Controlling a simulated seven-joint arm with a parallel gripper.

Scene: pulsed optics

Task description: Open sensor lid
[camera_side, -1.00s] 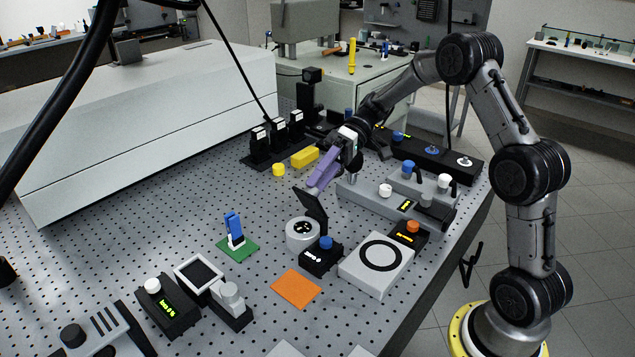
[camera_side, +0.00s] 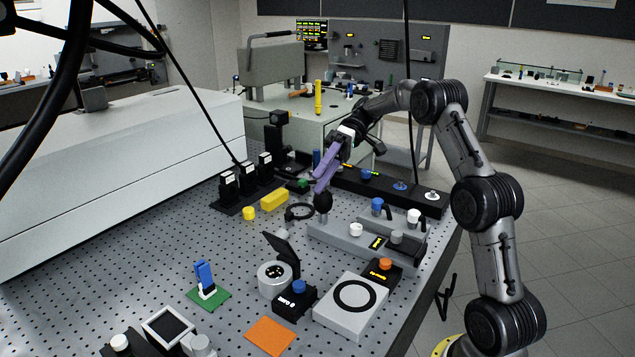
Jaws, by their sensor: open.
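The sensor is a short white cylinder (camera_side: 274,281) with a dark round top face bearing light marks. Its black lid (camera_side: 282,247) stands raised and tilted on the far side of the cylinder, so the top face is uncovered. My gripper (camera_side: 323,186) has purple fingers and is open, behind and to the right of the lid and apart from it. Its fingertips are just above or in front of a black round knob (camera_side: 323,202); I cannot tell whether they touch it.
A black box with a blue knob (camera_side: 299,288) stands right beside the sensor. A white plate with a black ring (camera_side: 353,298) and a grey unit with several knobs (camera_side: 345,238) lie to the right. Yellow blocks (camera_side: 273,200) are behind.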

